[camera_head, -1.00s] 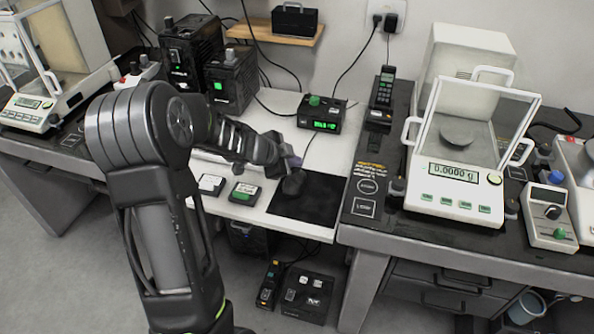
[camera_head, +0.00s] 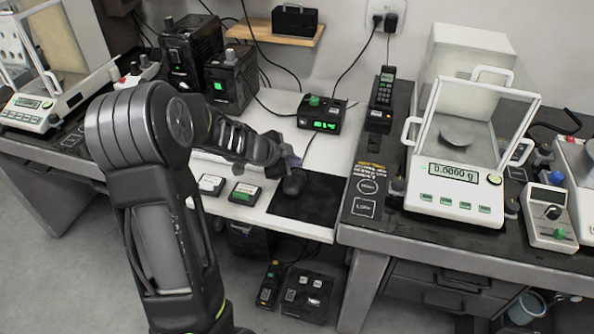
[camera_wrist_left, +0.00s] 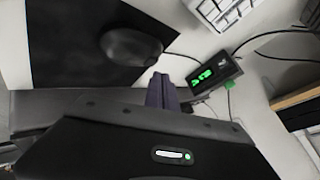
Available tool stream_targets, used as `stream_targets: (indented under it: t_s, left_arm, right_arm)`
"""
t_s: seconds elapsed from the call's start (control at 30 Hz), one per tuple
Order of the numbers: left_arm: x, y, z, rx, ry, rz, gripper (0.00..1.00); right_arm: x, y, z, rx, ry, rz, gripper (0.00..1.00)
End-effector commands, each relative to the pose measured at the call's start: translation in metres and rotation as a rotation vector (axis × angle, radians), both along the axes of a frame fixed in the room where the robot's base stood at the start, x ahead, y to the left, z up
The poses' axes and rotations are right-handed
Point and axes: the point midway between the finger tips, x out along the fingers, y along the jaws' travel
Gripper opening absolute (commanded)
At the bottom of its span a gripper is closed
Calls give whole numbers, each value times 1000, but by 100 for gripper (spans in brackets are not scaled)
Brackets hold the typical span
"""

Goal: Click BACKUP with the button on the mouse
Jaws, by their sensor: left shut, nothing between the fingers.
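A dark mouse (camera_head: 294,184) sits on a black mat (camera_head: 325,192) on the white table; it also shows in the left wrist view (camera_wrist_left: 132,46), on the mat there (camera_wrist_left: 62,50). My left gripper (camera_head: 290,162) is shut and empty, just behind the mouse in the head view. A small black box with a lit green display (camera_head: 322,119) and a green button stands behind. I cannot read the word BACKUP anywhere. My right gripper is not in view.
Two small labelled boxes, one grey-white (camera_head: 211,185) and one green-white (camera_head: 245,193), lie near the table's front edge. Black power units (camera_head: 231,80) stand at the back left. A balance with a glass shield (camera_head: 460,150) stands on the right table. A handset (camera_head: 382,92) stands behind.

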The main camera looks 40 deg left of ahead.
Motion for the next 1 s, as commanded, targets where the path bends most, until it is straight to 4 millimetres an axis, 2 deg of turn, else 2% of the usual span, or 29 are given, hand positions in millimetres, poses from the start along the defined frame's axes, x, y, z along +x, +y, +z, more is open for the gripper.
stream_targets:
  t_s: [1.0]
  left_arm:
    - [0,0,-9,0,0,0,0]
  right_arm:
    - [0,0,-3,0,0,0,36]
